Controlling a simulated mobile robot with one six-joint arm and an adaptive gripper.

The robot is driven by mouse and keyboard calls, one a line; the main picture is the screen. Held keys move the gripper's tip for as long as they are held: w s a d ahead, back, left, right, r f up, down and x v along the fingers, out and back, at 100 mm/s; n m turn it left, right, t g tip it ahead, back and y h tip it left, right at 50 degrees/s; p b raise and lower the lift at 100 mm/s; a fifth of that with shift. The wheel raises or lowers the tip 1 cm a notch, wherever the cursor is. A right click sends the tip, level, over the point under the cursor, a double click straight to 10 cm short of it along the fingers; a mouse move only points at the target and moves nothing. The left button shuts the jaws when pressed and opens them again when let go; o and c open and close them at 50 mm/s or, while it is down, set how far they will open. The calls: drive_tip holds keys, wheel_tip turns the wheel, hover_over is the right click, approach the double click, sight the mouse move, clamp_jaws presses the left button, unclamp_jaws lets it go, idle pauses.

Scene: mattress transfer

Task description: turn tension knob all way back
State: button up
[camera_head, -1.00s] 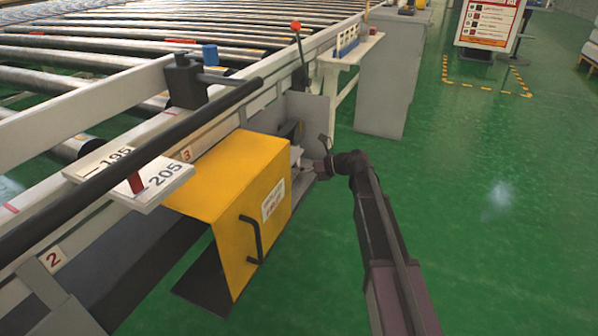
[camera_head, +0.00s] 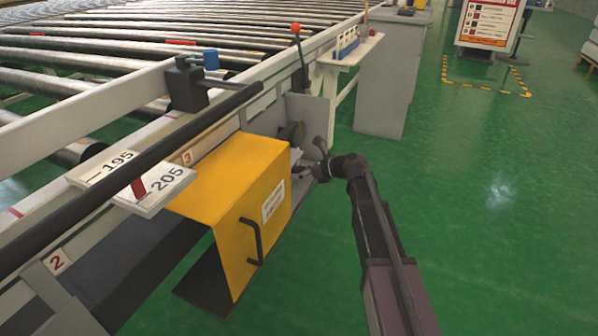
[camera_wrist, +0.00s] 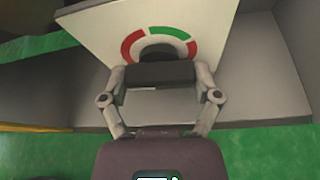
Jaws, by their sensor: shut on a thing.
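The tension knob (camera_wrist: 158,74) is a dark bar-shaped handle with a rounded dark part behind it. In the head view my gripper (camera_head: 302,169) is beside the grey panel, just right of the yellow guard. The knob is hard to make out there, and any pointer mark on it is hidden.
The yellow guard (camera_head: 225,175) with a black handle stands close left of my gripper. The roller conveyor (camera_head: 190,45) runs behind it, with an orange-topped lever (camera_head: 298,50) above. Green floor (camera_head: 480,220) is clear to the right.

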drive_tip(key=n+t+h, duration=0.1)
drive_tip(key=n+t, duration=0.1)
drive_tip(key=n, duration=0.2)
drive_tip(key=shift+f+t+b, duration=0.1)
drive_tip(key=shift+t+b, duration=0.25)
drive_tip(key=shift+t, duration=0.05)
drive_tip(key=n+t+b, duration=0.1)
drive_tip(key=n, duration=0.1)
drive_tip(key=shift+w+n+t, duration=0.1)
drive_tip(key=shift+n+t, duration=0.6)
drive_tip(key=shift+n, duration=0.2)
drive_tip(key=shift+w+r, duration=0.1)
drive_tip(key=shift+r, duration=0.1)
drive_tip(key=o, duration=0.9)
drive_tip(key=shift+o, duration=0.2)
drive_tip(key=shift+d+m, duration=0.1)
drive_tip(key=shift+m, duration=0.2)
